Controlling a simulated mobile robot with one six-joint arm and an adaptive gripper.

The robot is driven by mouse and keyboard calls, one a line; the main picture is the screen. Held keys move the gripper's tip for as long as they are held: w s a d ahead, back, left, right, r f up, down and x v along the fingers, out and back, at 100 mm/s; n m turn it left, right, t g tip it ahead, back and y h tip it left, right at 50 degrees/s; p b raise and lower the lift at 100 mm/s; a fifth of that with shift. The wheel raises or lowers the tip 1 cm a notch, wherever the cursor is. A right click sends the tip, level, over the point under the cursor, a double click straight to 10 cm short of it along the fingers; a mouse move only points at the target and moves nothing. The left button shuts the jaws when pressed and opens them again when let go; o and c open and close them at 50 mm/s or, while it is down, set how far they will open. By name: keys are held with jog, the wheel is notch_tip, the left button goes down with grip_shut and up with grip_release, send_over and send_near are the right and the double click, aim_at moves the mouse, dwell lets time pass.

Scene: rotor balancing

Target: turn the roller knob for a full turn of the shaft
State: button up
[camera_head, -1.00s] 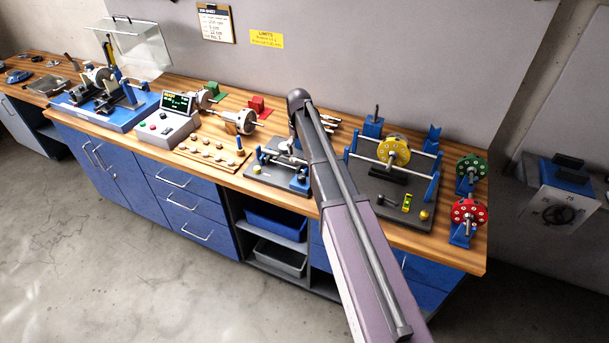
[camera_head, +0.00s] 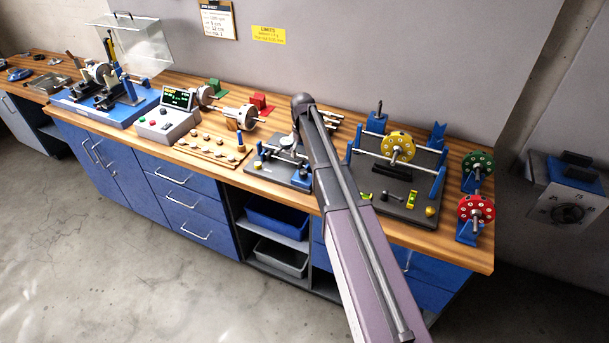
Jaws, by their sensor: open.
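A dark-based fixture (camera_head: 269,171) with blue supports and metal parts sits at the middle of the bench, partly behind my arm. It may be the roller stand, but I cannot pick out the roller knob for certain. A small yellow knob-like part (camera_head: 258,166) shows on its front left. My arm rises from the bottom of the view and bends just right of this fixture.
Right of my arm, a dark-based stand (camera_head: 424,209) carries a yellow disc (camera_head: 398,148) on a shaft. Green (camera_head: 478,164) and red (camera_head: 475,211) discs stand at the right end. A wooden board (camera_head: 212,150) with small weights and a control box (camera_head: 166,122) are left. Floor in front is clear.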

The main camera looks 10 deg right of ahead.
aim_at(303, 171)
jog(key=shift+f+b, duration=4.3)
jog(key=shift+f, duration=0.35)
grip_shut()
